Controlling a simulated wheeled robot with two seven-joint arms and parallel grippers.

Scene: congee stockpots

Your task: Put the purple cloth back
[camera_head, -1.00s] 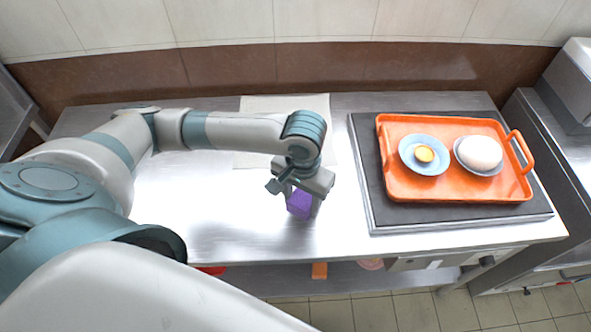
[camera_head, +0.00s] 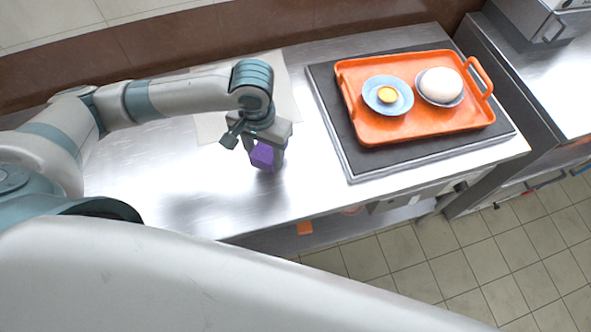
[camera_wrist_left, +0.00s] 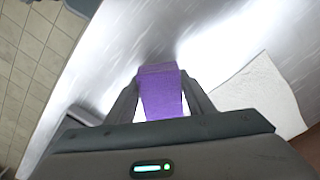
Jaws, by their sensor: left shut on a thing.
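The purple cloth (camera_head: 262,156) is a small folded block. My left gripper (camera_head: 265,160) is shut on it and holds it over the steel counter, in front of a pale flat sheet (camera_head: 289,92). In the left wrist view the cloth (camera_wrist_left: 161,92) sits between the two fingers of my left gripper (camera_wrist_left: 162,100), with the bright counter behind it. I cannot tell how far the cloth is above the counter. My right gripper is not in view.
An orange tray (camera_head: 440,128) lies on a dark mat (camera_head: 350,163) at the right, holding a blue dish (camera_head: 370,103) with a yellow-centred item and a dish with a white round item (camera_head: 441,85). The counter's (camera_head: 150,195) left part is clear. Tiled floor lies in front.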

